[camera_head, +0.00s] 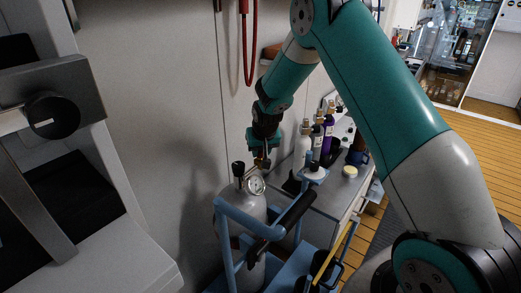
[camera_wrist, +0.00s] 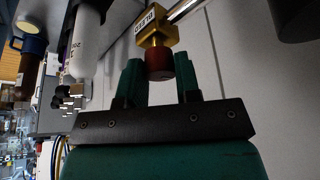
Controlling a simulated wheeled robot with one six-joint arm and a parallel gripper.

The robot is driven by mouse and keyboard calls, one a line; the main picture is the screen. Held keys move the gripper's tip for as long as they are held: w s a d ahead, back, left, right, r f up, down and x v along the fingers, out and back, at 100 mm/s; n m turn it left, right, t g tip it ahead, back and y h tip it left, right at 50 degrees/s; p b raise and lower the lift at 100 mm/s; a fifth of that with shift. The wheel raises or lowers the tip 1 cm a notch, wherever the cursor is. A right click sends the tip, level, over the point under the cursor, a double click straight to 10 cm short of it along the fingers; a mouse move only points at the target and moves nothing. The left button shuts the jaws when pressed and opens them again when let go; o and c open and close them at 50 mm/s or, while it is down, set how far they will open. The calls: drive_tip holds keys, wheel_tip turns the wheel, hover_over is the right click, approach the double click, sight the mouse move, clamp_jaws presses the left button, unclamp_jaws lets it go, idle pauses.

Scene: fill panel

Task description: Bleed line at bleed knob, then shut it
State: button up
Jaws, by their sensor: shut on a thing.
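The bleed knob (camera_wrist: 160,64) is a short dark red cylinder under a brass block (camera_wrist: 153,30) in the wrist view. The block carries a pale label that seems to read BLEED, upside down. My gripper (camera_wrist: 160,76) has one green finger on each side of the knob and is shut on it. In the head view my gripper (camera_head: 261,160) points down at the brass fittings above a grey gas cylinder (camera_head: 248,206). The knob is too small to make out there. A round pressure gauge (camera_head: 257,185) sits on the fittings, just below my gripper.
A blue cart frame (camera_head: 240,222) surrounds the cylinder. A black knob (camera_head: 238,168) stands left of the gauge. A grey bench (camera_head: 325,201) with several bottles is behind on the right. A pale wall (camera_head: 160,110) rises close on the left. A red hose (camera_head: 249,60) hangs above.

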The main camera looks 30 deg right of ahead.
drive_tip(key=shift+s+m, duration=0.1)
drive_tip(key=shift+m, duration=0.5)
drive_tip(key=shift+m+h, duration=0.3)
drive_tip(key=o, duration=0.9)
drive_tip(key=shift+w+v, duration=0.1)
drive_tip(key=shift+v, duration=4.25)
drive_tip(key=shift+w+v, duration=0.15)
drive_tip(key=shift+v, duration=4.2)
drive_tip(key=shift+r, duration=0.1)
